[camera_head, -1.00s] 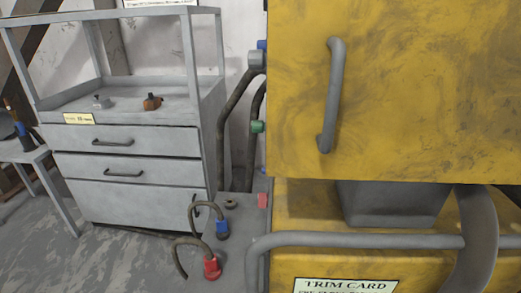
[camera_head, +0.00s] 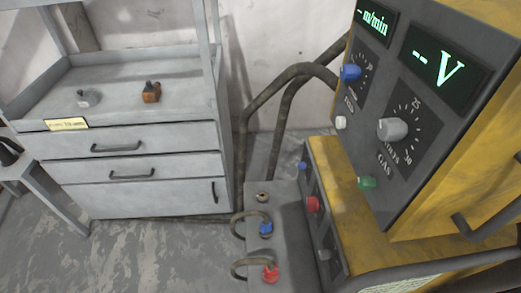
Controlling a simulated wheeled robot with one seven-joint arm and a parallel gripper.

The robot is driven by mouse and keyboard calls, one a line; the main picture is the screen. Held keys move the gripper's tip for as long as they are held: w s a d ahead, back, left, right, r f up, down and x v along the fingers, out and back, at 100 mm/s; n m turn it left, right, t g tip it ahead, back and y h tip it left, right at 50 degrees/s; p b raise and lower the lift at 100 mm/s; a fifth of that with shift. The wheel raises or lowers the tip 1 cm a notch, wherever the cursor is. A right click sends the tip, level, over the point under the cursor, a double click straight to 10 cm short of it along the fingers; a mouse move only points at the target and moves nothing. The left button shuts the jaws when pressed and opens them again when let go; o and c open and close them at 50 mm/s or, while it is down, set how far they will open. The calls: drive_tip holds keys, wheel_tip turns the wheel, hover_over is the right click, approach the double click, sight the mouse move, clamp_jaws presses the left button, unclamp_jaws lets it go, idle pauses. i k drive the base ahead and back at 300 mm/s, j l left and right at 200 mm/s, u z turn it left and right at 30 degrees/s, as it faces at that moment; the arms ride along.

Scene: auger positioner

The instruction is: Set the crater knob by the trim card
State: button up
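No knob has a readable crater label, so I cannot tell which is the crater knob. The upper control panel of the yellow machine carries a blue knob (camera_head: 350,72) and a large grey knob (camera_head: 393,129), each on a marked dial. A lower side panel holds a red knob (camera_head: 313,203), a small blue knob (camera_head: 302,165) and a pale knob (camera_head: 325,254). A pale card edge (camera_head: 405,283), possibly the trim card, shows at the bottom behind a grey rail; its text is not readable. My gripper is not in view.
A white button (camera_head: 340,122) and a green button (camera_head: 367,183) sit on the upper panel. Displays show "m/min" and "V" with dashes. A grey drawer cabinet (camera_head: 130,170) stands left. Red (camera_head: 270,273) and blue (camera_head: 266,228) cable plugs sit on a grey box. Floor at lower left is clear.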

sight(301, 165)
drive_tip(key=i+j, duration=0.15)
drive_tip(key=j, duration=0.3)
drive_tip(key=i+j, duration=0.1)
drive_tip(key=j, duration=0.35)
drive_tip(key=i+j, duration=0.15)
drive_tip(key=j, duration=0.3)
drive_tip(key=i+j, duration=0.1)
drive_tip(key=j, duration=0.35)
drive_tip(key=i+j+z, duration=0.1)
drive_tip(key=i+j, duration=0.65)
drive_tip(key=i, duration=0.05)
